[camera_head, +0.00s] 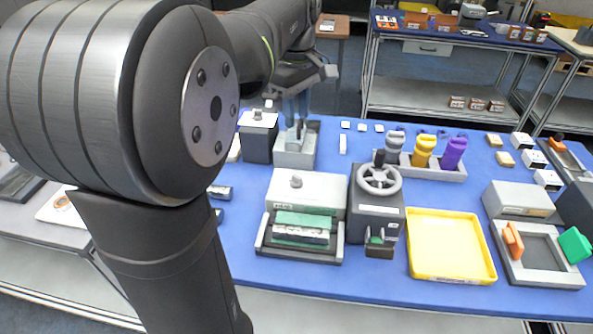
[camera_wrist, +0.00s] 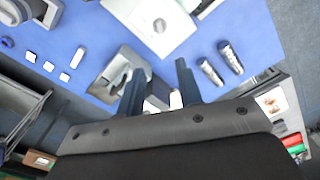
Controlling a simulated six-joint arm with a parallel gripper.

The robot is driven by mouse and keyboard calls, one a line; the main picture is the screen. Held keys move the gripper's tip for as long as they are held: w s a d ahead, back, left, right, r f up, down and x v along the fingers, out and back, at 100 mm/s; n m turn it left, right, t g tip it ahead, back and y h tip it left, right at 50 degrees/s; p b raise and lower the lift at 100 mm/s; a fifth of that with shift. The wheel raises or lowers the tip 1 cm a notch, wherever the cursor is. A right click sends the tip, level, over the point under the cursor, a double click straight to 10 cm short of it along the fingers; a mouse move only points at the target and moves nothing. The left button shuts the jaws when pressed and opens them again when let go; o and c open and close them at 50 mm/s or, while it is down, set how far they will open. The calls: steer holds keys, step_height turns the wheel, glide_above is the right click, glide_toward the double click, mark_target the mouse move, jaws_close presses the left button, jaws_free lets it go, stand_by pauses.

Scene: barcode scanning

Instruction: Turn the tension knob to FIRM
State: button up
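Two knobs show, and no FIRM mark is readable. A pale knob (camera_head: 296,181) stands on top of the light grey machine (camera_head: 322,190) with the green-edged front slot; it also shows in the wrist view (camera_wrist: 159,25). A second small knob (camera_head: 257,115) sits on the white top of a dark box (camera_head: 257,142) at the back. My gripper (camera_head: 297,112) is near the back of the table, beside that box and over a grey bin. In the wrist view its two fingers (camera_wrist: 159,88) are apart, with the box's white top (camera_wrist: 155,102) showing between them. I see nothing held.
The grey bin (camera_head: 295,158) stands beside the dark box. A black unit with a handwheel (camera_head: 380,179) is right of the grey machine. A yellow tray (camera_head: 450,275) lies front right. My arm covers much of the left side.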

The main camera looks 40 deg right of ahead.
mark_target(297, 175)
step_height(297, 175, down, 17)
steer(key=shift+f, duration=0.15)
stand_by(0.5)
jaws_close()
